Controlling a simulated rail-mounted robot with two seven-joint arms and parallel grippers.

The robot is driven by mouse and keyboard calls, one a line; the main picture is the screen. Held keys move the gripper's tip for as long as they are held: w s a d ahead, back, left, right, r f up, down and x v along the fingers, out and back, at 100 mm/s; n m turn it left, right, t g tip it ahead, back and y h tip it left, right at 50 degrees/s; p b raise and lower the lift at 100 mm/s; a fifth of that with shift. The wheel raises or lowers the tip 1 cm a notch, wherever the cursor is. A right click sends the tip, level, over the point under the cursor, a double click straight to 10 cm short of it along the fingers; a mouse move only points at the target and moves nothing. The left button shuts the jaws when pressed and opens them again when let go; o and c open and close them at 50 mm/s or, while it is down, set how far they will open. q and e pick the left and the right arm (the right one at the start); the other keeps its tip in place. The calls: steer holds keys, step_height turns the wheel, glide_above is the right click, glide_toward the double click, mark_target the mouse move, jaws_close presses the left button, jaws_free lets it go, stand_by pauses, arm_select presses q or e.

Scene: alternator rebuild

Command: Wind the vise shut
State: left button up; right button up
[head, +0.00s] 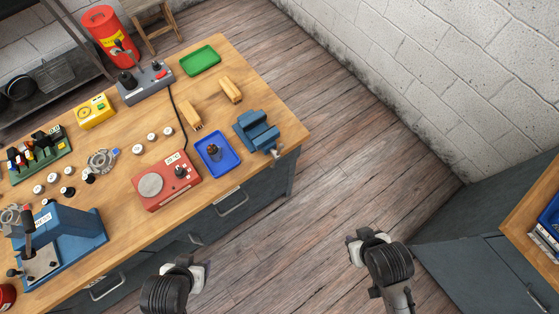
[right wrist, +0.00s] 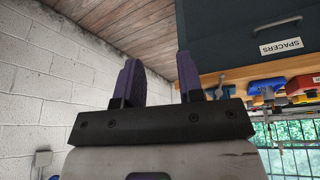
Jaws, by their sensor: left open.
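The blue vise (head: 256,130) sits at the right end of the wooden workbench, near its front corner. Its small grey screw handle (head: 275,151) shows at the vise's front, by the bench edge. The gap between its jaws is hard to judge from here. My left gripper (head: 185,266) is open and empty in front of the bench, well apart from the vise. My right gripper (head: 366,238) is over the floor to the right of the bench, also apart from the vise. In the right wrist view its two fingers (right wrist: 158,72) stand apart with nothing between them.
A blue tray (head: 208,164) holding a small part lies left of the vise on the workbench (head: 285,120). A red device (head: 152,187), wooden blocks (head: 191,115) and a green tray (head: 201,69) are nearby. A second cabinet (head: 450,255) stands at the right. Floor between is clear.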

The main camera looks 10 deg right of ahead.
steer(key=w+d+f+n+t+h+b, duration=0.1)
steer(key=w+d+f+n+t+b, duration=0.25)
steer(key=w+f+b, duration=0.9)
steer(key=n+t+y+b, duration=0.6)
steer(key=n+y+b, duration=0.65)
steer(key=n, duration=2.25)
glide_toward(276, 156)
steer(key=w+a, duration=0.1)
steer(key=w, duration=0.1)
steer(key=w+a+f+b, duration=0.1)
steer(key=w+a, duration=0.1)
steer(key=w+a+f, duration=0.1)
steer(key=w+a, duration=0.1)
steer(key=shift+w+a+f+b, duration=0.15)
steer(key=shift+a+b, duration=0.05)
steer(key=shift+b, duration=0.2)
